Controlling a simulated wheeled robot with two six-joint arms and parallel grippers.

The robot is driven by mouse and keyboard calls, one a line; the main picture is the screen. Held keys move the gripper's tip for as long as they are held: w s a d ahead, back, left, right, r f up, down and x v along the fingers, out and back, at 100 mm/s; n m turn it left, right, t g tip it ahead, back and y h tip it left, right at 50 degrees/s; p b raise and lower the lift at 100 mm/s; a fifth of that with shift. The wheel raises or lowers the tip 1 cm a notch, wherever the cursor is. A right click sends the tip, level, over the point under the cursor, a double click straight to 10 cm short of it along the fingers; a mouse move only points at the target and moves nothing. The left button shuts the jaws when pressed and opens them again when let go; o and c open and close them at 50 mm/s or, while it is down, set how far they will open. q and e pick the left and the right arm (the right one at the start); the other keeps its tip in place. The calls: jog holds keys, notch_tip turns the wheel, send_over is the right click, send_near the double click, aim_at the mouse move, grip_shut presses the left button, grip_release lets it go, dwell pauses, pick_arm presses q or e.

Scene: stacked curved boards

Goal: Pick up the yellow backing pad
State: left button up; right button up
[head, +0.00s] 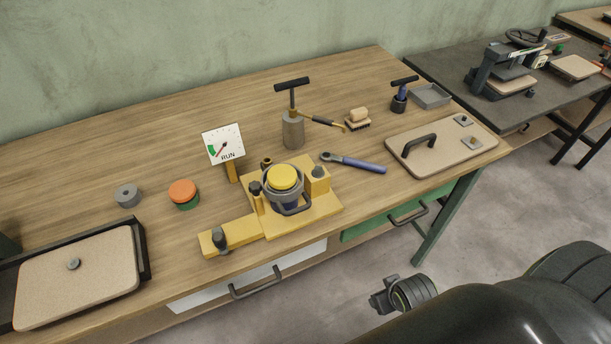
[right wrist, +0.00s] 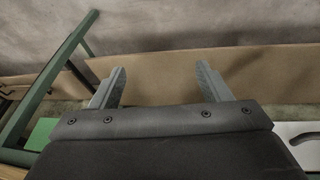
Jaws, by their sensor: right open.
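The yellow backing pad (head: 283,177) appears to be the round yellow disc on top of the grey round holder in the middle of the yellow fixture (head: 318,214). It lies flat, and a dark handle curves in front of the holder. My right gripper (right wrist: 160,78) shows in the right wrist view with its two fingers wide apart and nothing between them. In the head view my right arm is at the lower right, off the front of the bench and well away from the pad. My left gripper is not in view.
On the wooden bench (head: 85,185), a RUN gauge sign (head: 223,145) and a hand pump (head: 293,130) stand behind the fixture. A blue-handled wrench (head: 355,163) lies to its right. An orange-topped disc (head: 183,191) sits to its left.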

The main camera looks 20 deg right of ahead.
jog(key=w+a+r+n+t+y, duration=0.2)
jog(key=w+r+y, duration=0.15)
jog(key=r, duration=0.75)
jog(key=w+a+r+n+t+y, duration=0.25)
jog(key=w+r, duration=0.25)
jog(key=r, duration=0.5)
jog(key=w+a+r+n+t+y, duration=0.2)
jog(key=w+r+n+t+y, duration=0.15)
jog(key=r, duration=0.75)
jog(key=g+b, duration=0.1)
jog(key=b, duration=0.3)
send_near(283, 174)
jog(key=shift+a+x, duration=0.2)
jog(key=shift+x, duration=1.15)
jog(key=shift+w+a+f+m+p, duration=0.15)
jog(key=shift+w+a+f+p, duration=0.25)
jog(key=shift+w, duration=0.3)
jog(key=shift+w+a+f+m+p, duration=0.2)
jog(key=shift+w+a+f, duration=0.2)
jog(key=shift+w+a, duration=0.25)
jog(key=shift+w+a+f, duration=0.25)
jog(key=shift+w+f, duration=0.05)
jog(key=shift+w, duration=0.25)
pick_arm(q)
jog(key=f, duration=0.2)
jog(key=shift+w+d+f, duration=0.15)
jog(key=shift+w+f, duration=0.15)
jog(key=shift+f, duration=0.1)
pick_arm(e)
jog(key=c, duration=1.1)
